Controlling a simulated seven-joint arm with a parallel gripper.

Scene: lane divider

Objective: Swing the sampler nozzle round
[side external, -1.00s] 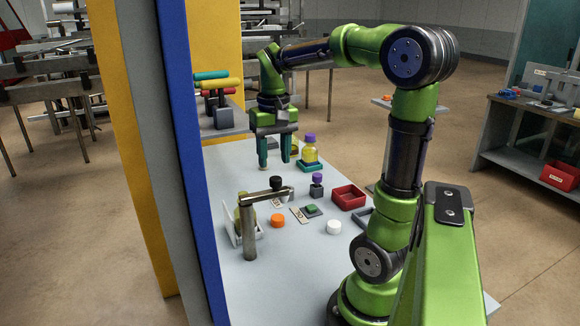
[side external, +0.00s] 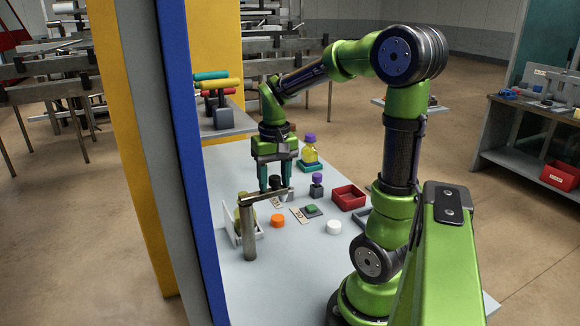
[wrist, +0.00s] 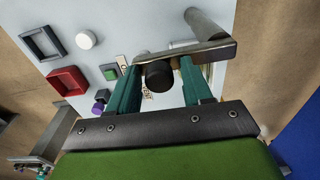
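The sampler nozzle is a grey metal swing arm (side external: 258,196) on an upright post (side external: 248,235), with a dark knob (side external: 275,182) near its free end. In the wrist view the swing arm (wrist: 195,52) reaches leftward from the post (wrist: 206,24), and the black knob (wrist: 159,75) faces the camera. My gripper (side external: 276,186) is low over the knob. In the wrist view its teal fingers (wrist: 158,68) are open on either side of the knob, with a visible gap on each side. Part of the knob is hidden by the fingers in the side view.
A yellow bottle with a purple cap (side external: 309,152), a purple-topped block (side external: 317,186) and a red tray (side external: 348,197) stand to the right. An orange cap (side external: 277,221), white cap (side external: 334,227) and green button (side external: 312,210) lie in front. A blue-edged divider (side external: 185,150) stands left.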

